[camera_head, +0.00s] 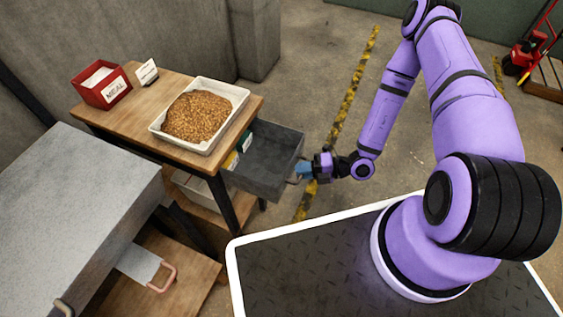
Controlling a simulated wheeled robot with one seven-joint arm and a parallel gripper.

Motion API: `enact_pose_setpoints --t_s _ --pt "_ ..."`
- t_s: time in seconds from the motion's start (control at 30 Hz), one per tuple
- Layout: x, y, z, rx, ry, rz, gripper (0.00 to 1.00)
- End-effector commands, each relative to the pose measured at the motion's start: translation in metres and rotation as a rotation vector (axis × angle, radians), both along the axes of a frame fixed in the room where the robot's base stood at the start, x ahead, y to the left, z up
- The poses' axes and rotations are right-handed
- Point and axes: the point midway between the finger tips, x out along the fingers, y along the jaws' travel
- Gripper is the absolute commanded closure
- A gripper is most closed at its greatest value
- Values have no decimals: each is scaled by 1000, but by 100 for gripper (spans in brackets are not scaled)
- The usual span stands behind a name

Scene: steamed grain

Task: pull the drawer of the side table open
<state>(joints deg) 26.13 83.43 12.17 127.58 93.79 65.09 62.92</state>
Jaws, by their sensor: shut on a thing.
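The side table (150,128) has a wooden top and dark legs and stands left of centre. Its grey drawer (268,160) sticks well out from under the top toward my arm. The inside of the drawer shows, with small coloured packets (240,146) at its back end near the table. The drawer's handle (292,180) is on its outer front. My gripper (303,172), with blue fingers, is at that front and shut on the handle. The fingertips are small in the picture and partly hide the handle.
On the table top are a white tray of grain (240,93), a red box (100,86) and a small white card (147,72). A grey metal unit (70,215) stands at the lower left. Open floor with a yellow-black stripe (350,95) lies beyond the drawer.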

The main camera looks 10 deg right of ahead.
Motion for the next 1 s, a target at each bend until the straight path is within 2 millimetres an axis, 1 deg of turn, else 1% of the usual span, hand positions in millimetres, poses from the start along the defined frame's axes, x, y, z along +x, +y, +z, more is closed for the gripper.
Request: enact_pose_setpoints --t_s 0.03,0.2,0.4,0.6,0.9,0.93,0.97,1.0 --pt "-6 -9 0 0 0 -4 100" --pt "-23 -31 0 0 0 -3 100" --pt "-34 -45 0 0 0 -2 100" --pt "-38 -50 0 -1 -2 0 100" --pt "-37 -50 0 -1 -2 -1 100" --pt "-37 -50 0 -1 -2 -1 78" --pt "-37 -50 0 -1 -2 -1 72" --pt "-38 -50 0 -1 -2 0 62"
